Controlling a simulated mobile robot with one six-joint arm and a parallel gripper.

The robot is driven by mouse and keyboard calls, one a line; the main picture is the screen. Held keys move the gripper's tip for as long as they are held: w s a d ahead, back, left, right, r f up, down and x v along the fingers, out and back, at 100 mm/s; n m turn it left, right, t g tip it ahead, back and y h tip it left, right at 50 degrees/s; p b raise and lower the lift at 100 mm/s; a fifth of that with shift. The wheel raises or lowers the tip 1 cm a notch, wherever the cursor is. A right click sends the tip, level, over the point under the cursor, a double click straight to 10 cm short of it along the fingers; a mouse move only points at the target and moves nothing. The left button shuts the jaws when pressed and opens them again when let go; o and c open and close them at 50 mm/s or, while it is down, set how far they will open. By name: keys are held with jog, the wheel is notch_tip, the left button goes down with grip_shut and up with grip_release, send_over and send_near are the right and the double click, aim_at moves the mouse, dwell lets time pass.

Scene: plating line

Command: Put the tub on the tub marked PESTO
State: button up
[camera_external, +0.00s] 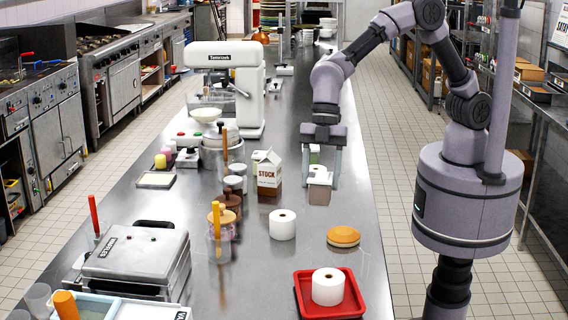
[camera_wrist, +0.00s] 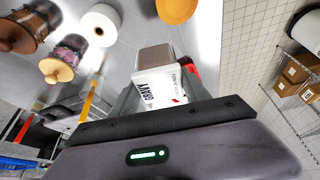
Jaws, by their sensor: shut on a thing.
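My gripper (camera_external: 321,178) hangs over the steel counter, pointing down, with a finger on each side of a small white and brown tub (camera_external: 319,196). In the wrist view the tub (camera_wrist: 156,88) has a white face with dark lettering that seems to read GRAVY, and a brown far end. My gripper (camera_wrist: 158,84) is shut on it. I cannot tell its exact height above the counter. I cannot read PESTO anywhere.
A STOCK carton (camera_external: 268,174) stands close to the left of the held tub. Nearer are a white roll (camera_external: 282,224), a bun (camera_external: 343,236) and a red tray (camera_external: 301,296) with another roll. Jars (camera_external: 228,202) stand to the left. The counter's right side is fairly clear.

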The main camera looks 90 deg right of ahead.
notch_tip(320, 180, up, 6)
jog(key=shift+w+f, duration=0.1)
jog(key=shift+f, duration=0.15)
jog(key=w+d+m+t, duration=0.2)
jog(key=d+m, duration=0.3)
jog(key=d, duration=1.9)
jog(key=s+d+m+t+h, duration=0.15)
jog(key=s+d, duration=0.25)
jog(key=d, duration=0.4)
jog(key=s+d+m+p, duration=0.1)
jog(key=s+d+m, duration=0.2)
jog(key=s+d, duration=0.3)
jog(key=s+d+m+h, duration=0.1)
jog(key=s+d+m, duration=0.2)
jog(key=d, duration=0.6)
jog(key=p, duration=0.2)
send_over(311, 146)
notch_tip(311, 146, down, 8)
jog(key=shift+w+r, duration=0.1)
jog(key=shift+r, duration=0.1)
notch_tip(311, 146, down, 3)
jog(key=shift+h+b, duration=0.25)
jog(key=shift+b, duration=0.4)
jog(key=shift+a+f, duration=0.1)
